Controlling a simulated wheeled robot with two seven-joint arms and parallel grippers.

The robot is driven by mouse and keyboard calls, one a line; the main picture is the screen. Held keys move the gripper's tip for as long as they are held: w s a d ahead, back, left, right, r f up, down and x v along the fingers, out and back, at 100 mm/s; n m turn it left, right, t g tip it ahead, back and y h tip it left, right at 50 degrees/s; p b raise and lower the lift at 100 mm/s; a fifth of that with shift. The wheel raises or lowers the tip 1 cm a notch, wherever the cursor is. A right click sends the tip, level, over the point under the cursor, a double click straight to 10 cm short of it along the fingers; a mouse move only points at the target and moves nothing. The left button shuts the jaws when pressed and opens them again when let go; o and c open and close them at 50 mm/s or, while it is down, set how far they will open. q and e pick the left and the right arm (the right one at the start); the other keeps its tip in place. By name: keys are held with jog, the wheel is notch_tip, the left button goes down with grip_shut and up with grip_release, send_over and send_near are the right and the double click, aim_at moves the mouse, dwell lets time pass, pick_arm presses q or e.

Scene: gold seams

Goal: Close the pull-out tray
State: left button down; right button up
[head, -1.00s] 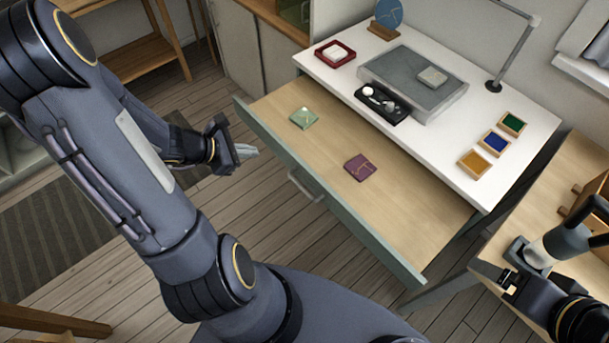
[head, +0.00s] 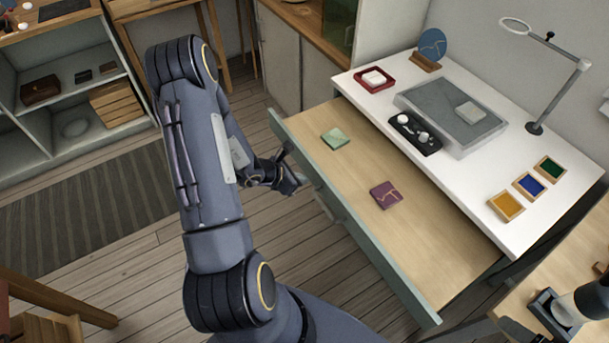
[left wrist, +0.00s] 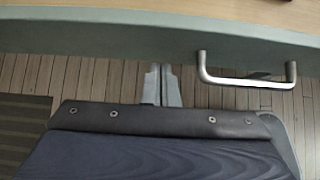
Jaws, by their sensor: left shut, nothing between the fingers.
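The pull-out tray (head: 440,250) stands far out from under the white desktop. It has a pale wood bottom and a grey-green front panel (head: 385,268). A green tile (head: 335,139) and a purple tile (head: 386,195) with a gold seam lie in it. My left gripper (head: 297,181) is shut and empty, outside the front panel near its far end. In the left wrist view the shut fingertips (left wrist: 162,75) point at the front panel (left wrist: 110,40), left of the metal handle (left wrist: 250,78). Whether they touch the panel I cannot tell.
The white desktop (head: 465,185) carries a grey slab (head: 450,112), a black holder (head: 415,134), a red box (head: 374,79), several colour trays and a lamp (head: 560,85). A wooden bench (head: 520,305) stands at lower right. The floor before the tray is clear.

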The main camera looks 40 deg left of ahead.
pick_arm(q)
jog(key=shift+w+d, duration=0.25)
jog(key=shift+w, duration=0.4)
pick_arm(e)
jog(key=shift+r, duration=0.15)
